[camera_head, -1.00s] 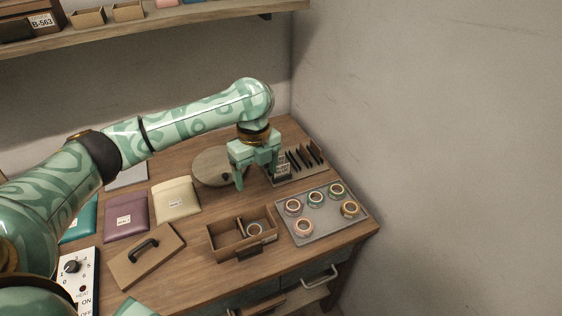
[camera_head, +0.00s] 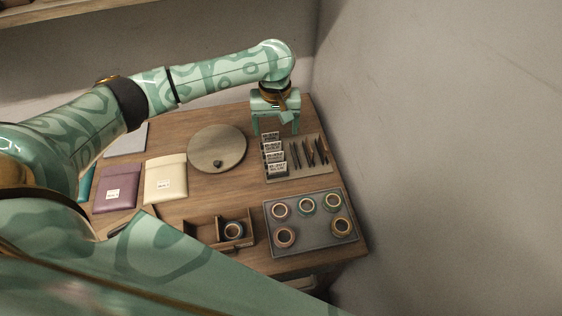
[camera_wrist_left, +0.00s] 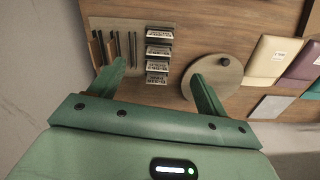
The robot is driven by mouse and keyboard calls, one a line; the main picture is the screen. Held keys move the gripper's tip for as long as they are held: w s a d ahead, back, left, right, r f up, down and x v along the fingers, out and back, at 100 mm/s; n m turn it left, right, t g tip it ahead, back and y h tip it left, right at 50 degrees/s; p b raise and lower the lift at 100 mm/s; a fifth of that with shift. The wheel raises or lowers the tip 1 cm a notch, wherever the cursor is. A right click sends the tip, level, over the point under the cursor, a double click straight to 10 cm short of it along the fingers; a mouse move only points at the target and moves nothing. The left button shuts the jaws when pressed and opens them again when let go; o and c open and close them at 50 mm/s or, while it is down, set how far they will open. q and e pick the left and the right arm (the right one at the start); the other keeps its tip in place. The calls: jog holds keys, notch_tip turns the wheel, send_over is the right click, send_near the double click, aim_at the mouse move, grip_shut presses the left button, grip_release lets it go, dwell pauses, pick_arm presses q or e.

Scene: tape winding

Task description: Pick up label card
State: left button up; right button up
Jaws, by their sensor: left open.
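Several label cards with dark print on white (camera_head: 274,157) stand in a row along the left side of a grey-brown rack board (camera_head: 300,172) at the back right of the table. In the left wrist view the cards (camera_wrist_left: 158,51) line up between the fingers, the nearest close to the fingertip line. My left gripper (camera_head: 277,130) is open and empty, pointing down at the back end of the card row; its fingers also show in the left wrist view (camera_wrist_left: 157,73). I cannot tell its exact height above the cards. My right gripper is out of view.
Dark slim tools (camera_head: 308,153) lie right of the cards. A round turntable (camera_head: 217,148) with a dark knob is to the left. A grey tray (camera_head: 312,238) of tape rolls and a wooden box (camera_head: 205,233) are in front. Cream (camera_head: 166,178) and purple (camera_head: 117,187) pouches lie farther left.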

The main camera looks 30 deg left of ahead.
pick_arm(q)
jog(key=n, duration=0.2)
jog(key=b, duration=0.5)
send_over(277, 165)
notch_tip(277, 165, down, 11)
notch_tip(277, 165, down, 5)
jog(key=shift+w+f+b, duration=0.15)
jog(key=shift+f+b, duration=0.05)
jog(key=shift+b, duration=0.9)
jog(key=shift+r, duration=0.1)
jog(key=shift+c, duration=0.6)
jog(key=c, duration=0.9)
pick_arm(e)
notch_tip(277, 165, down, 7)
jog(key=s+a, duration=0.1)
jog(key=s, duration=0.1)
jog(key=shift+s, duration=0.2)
